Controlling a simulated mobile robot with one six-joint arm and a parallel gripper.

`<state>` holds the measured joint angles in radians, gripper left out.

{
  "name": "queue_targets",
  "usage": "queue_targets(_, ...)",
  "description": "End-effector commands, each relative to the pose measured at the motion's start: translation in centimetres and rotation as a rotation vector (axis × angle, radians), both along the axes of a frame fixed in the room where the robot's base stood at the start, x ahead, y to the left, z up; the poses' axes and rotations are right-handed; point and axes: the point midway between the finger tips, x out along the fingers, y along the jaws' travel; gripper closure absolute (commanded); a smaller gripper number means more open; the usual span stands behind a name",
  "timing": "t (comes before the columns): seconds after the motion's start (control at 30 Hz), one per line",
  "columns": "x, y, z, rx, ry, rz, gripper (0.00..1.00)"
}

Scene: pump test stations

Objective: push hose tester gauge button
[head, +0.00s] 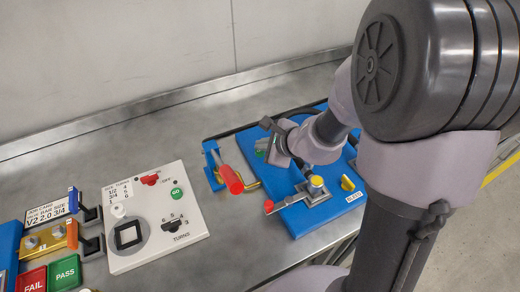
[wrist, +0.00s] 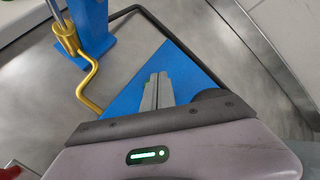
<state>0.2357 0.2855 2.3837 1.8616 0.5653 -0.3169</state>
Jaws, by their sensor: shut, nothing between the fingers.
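A blue panel (head: 310,218) lies on the metal bench, partly hidden by my arm. It carries a yellow round cap (head: 317,181) on a grey fitting, a yellow knob (head: 347,184) and a red-tipped lever (head: 269,206). I cannot make out a gauge or tell which part is its button. My gripper (wrist: 157,88) is shut and empty, its fingers over a blue surface (wrist: 190,75) in the wrist view; contact cannot be told. In the head view my gripper is over the far left part of the panel, its fingertips not clear.
A blue stand (head: 212,165) with a red-handled rod (head: 233,180) and a bent brass tube (wrist: 88,85) stands close left of my gripper. A white control box (head: 150,262) with buttons sits further left, beside FAIL (head: 32,281) and PASS (head: 65,272) buttons. Bare bench lies between.

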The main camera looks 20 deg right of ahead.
Motion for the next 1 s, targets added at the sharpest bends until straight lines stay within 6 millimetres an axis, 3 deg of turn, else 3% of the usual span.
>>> queue_targets(0.53,0.0,0.0,-1.1,-0.001,0.000,0.001,1.00)
queue_targets(1.0,0.0,0.0,-0.1,-0.001,0.000,0.001,1.00)
